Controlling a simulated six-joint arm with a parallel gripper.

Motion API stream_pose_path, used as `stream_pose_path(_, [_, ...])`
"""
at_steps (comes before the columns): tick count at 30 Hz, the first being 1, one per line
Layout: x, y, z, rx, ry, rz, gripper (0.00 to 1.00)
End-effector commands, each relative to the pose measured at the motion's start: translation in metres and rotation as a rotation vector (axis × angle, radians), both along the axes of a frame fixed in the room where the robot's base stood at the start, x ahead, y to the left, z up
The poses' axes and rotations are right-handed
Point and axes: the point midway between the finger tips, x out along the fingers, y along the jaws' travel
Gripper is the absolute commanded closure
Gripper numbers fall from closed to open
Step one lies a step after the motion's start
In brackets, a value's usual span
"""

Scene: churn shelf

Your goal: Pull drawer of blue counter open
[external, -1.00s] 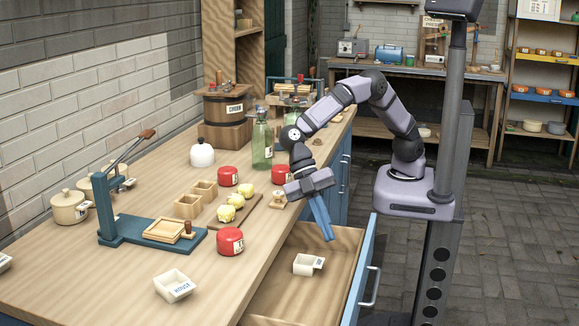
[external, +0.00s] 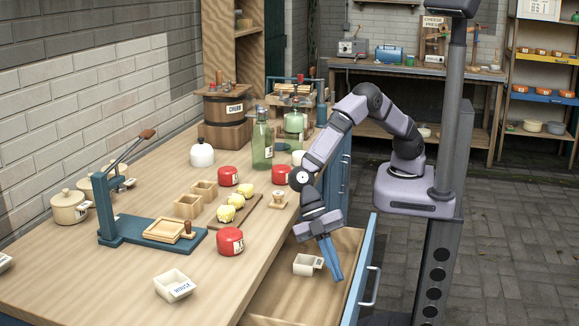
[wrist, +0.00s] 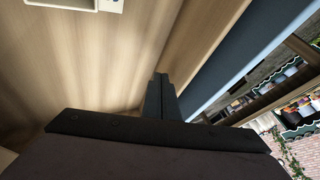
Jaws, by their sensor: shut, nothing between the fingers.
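The drawer (external: 283,298) of the blue counter stands pulled out toward the right, its wooden inside showing. Its blue front (external: 362,272) carries a pale bar handle (external: 371,287) on the outer side. The drawer also shows in the wrist view (wrist: 95,75), with the blue front (wrist: 225,60) to the right. My gripper (external: 337,279) is shut and empty. It points down over the drawer, on the inner side of the front. In the wrist view the fingers (wrist: 160,97) appear close to the front's inner face; I cannot tell whether they touch it.
A white labelled dish (external: 306,264) sits inside the drawer, left of my fingers. The worktop (external: 130,270) holds a blue press (external: 112,225), red tins (external: 230,242), butter on a board and a green bottle (external: 262,140). The paved floor right of the drawer is clear.

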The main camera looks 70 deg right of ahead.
Motion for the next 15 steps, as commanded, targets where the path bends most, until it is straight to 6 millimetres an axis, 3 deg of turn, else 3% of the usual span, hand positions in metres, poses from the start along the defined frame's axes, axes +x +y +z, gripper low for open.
stream_pose_path(6, [-0.011,0.009,-0.018,-0.001,0.0,0.0,1.0])
stream_pose_path(15, [-0.014,0.011,-0.023,0.001,-0.001,-0.001,1.0])
